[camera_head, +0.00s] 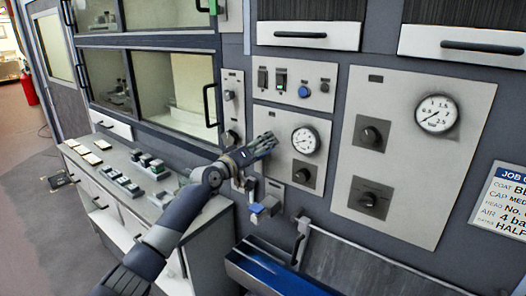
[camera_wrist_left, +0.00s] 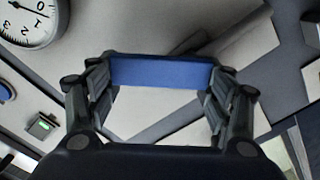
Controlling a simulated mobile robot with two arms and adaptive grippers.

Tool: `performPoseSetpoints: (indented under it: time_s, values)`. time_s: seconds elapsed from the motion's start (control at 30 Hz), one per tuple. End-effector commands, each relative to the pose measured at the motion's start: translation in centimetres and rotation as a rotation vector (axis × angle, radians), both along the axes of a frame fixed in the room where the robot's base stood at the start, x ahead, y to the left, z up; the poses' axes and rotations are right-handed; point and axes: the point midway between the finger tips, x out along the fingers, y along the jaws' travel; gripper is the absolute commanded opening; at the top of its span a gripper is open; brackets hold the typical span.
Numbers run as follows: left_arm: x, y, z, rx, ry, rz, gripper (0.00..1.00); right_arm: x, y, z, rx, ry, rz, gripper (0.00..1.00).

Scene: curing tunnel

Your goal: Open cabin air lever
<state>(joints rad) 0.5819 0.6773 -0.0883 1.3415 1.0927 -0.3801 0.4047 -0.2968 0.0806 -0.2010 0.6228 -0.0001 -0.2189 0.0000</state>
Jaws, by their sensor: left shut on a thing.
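The lever's blue grip (camera_wrist_left: 160,72) lies crosswise between the two fingers of my left gripper in the left wrist view, touched on both sides. My left gripper (camera_head: 266,143) is shut on it, in front of the grey control panel (camera_head: 285,112), left of a round gauge (camera_head: 304,140). In the head view the gripper hides most of the lever, so I cannot tell its exact angle. My right gripper is in neither view.
A green-lit switch (camera_head: 281,79) and blue button (camera_head: 304,91) sit above the gauge. A blue-handled item (camera_head: 265,208) hangs below the panel. A larger panel (camera_head: 412,150) with knobs is to the right. A counter (camera_head: 120,170) with small samples stands left.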

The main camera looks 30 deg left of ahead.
Motion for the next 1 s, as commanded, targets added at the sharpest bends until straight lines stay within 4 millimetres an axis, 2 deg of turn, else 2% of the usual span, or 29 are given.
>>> performPoseSetpoints:
  time_s: [0.6,1.0]
  values:
    - [0.2,1.8,0.2,-0.551,0.044,0.000,0.30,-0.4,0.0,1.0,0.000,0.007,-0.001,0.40]
    - [0.2,2.4,0.0,-0.737,0.057,0.000,0.30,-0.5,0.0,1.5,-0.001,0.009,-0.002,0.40]
